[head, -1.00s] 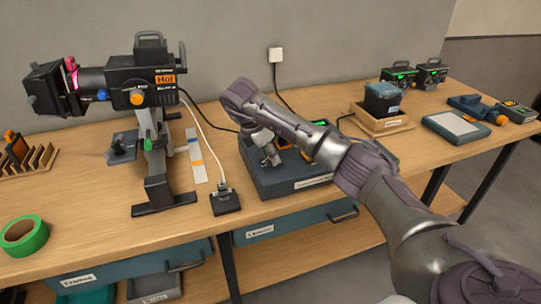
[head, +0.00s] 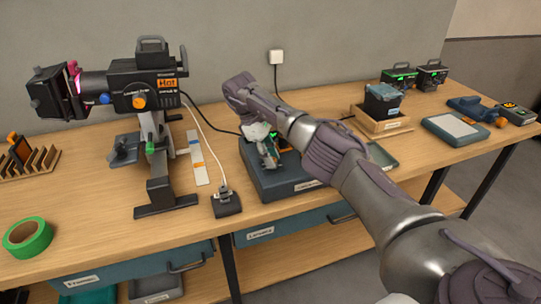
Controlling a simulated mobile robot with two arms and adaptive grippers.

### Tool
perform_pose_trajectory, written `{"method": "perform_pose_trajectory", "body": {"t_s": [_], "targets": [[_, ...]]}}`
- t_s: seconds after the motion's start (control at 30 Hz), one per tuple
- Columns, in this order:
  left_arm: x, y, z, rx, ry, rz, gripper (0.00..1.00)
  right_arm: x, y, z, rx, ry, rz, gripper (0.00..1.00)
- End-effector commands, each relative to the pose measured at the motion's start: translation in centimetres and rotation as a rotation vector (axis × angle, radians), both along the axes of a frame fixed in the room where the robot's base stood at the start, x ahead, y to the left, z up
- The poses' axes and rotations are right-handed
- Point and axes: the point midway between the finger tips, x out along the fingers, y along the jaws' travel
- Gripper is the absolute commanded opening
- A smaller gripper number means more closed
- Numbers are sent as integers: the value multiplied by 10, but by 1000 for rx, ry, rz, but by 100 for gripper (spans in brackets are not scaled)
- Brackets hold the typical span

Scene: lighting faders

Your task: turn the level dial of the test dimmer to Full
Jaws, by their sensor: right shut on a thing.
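The test dimmer (head: 288,185) is a low dark blue-grey box on the workbench, right of the lamp. My right arm reaches over it from the right and covers much of its top. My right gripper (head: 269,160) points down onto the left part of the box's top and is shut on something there. That looks like the level dial, but fingers and arm hide it, so I cannot read its setting. A small green glow shows beside the fingers. My left gripper is not in view.
A black lamp (head: 140,92) labelled Hot stands on the left of the bench (head: 95,215). A small black plug box (head: 227,205) is left of the dimmer. Green tape (head: 27,238) lies front left. A wooden tray (head: 380,127) stands at the right.

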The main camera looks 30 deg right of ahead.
Motion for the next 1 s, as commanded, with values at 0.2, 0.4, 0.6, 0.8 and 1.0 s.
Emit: {"method": "perform_pose_trajectory", "body": {"t_s": [0.2,0.4,0.6,0.8,1.0], "targets": [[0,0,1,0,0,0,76,1,0,1,2,-4,-92,0],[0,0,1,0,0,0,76,1,0,1,1,-4,-128,0],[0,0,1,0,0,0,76,1,0,1,0,-5,-137,0],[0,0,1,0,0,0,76,1,0,1,0,-5,-136,0],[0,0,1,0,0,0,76,1,0,1,0,-4,-136,53]]}}
